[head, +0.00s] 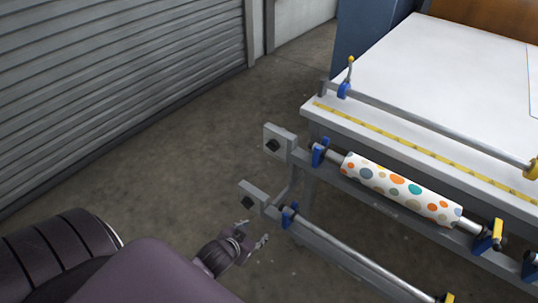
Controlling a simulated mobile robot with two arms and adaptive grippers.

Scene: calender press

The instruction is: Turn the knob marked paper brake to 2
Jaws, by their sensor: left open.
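Two grey plates with dark knobs stick out from the left end of the press frame. The upper knob (272,145) sits beside the shaft of the dotted roll (400,189). The lower knob (247,201) sits beside the bare lower bar (360,260). No marking or scale can be read on either plate, so I cannot tell which is the paper brake. My left gripper (254,238) is open and empty, just below the lower knob in the picture, and appears apart from it. My right gripper is not in view.
The white press table (440,65) with a yellow measuring tape (420,150) along its edge fills the right. Blue and yellow brackets hold the bars. A grey roller shutter (120,75) stands at the left. The floor (170,165) between is clear.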

